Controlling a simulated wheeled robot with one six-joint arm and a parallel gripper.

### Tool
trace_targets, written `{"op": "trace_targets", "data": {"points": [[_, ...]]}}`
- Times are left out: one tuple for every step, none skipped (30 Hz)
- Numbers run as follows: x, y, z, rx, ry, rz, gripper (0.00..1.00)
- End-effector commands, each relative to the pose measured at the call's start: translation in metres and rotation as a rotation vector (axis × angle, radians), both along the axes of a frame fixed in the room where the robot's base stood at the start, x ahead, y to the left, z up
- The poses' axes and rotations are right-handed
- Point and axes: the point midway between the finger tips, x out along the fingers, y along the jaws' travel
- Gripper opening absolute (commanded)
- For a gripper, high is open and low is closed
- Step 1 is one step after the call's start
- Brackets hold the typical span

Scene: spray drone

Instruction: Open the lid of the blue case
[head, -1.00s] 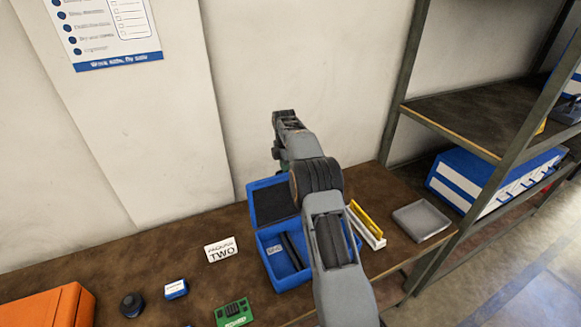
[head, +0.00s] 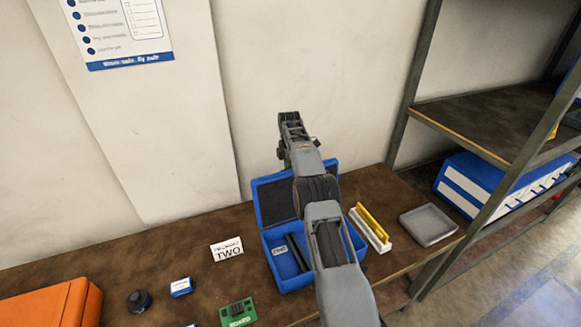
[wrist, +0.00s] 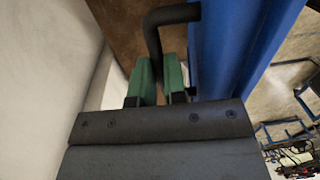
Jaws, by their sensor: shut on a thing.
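The blue case (head: 298,284) stands on the brown bench, partly hidden behind my arm. Its lid (head: 260,207) is raised at the back, showing a dark inner lining. Dark bars and a small pale label lie in the case. In the wrist view the lid is a blue panel (wrist: 232,40) to the right of my gripper (wrist: 157,76). The green fingers are shut on a black bent handle (wrist: 158,26) beside that panel. In the head view my gripper is mostly hidden behind my arm and the lid.
A white card marked TWO (head: 227,249), a small blue box (head: 181,287), a dark knob (head: 138,301) and a green board (head: 238,313) lie left of the case. A white-and-yellow holder (head: 371,228) and a grey tray (head: 428,225) are right. The wall is close behind.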

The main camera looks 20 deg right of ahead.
Motion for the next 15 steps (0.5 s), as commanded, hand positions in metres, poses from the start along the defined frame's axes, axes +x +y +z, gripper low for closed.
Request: {"op": "trace_targets", "data": {"points": [[-0.0025,0.0015,-0.0090,0.005,0.020,0.002,0.00],[-0.0025,0.0015,-0.0090,0.005,0.020,0.002,0.00],[-0.0025,0.0015,-0.0091,0.005,0.020,0.002,0.00],[-0.0025,0.0015,-0.0090,0.005,0.020,0.002,0.00],[-0.0025,0.0016,-0.0090,0.005,0.021,0.002,0.15],[-0.0024,0.0015,-0.0087,0.004,0.020,0.002,0.19],[-0.0022,0.0014,-0.0082,0.004,0.018,0.002,0.22],[-0.0020,0.0013,-0.0076,0.003,0.017,0.001,0.25],[-0.0018,0.0010,-0.0068,0.003,0.015,0.001,0.29],[-0.0017,0.0009,-0.0063,0.002,0.014,0.001,0.31],[-0.0016,0.0008,-0.0058,0.002,0.013,0.001,0.34],[-0.0015,0.0006,-0.0053,0.002,0.012,0.001,0.38],[-0.0013,0.0005,-0.0050,0.002,0.011,0.001,0.38],[-0.0012,0.0005,-0.0047,0.001,0.010,0.001,0.38],[-0.0011,0.0004,-0.0043,0.001,0.009,0.001,0.38]]}}
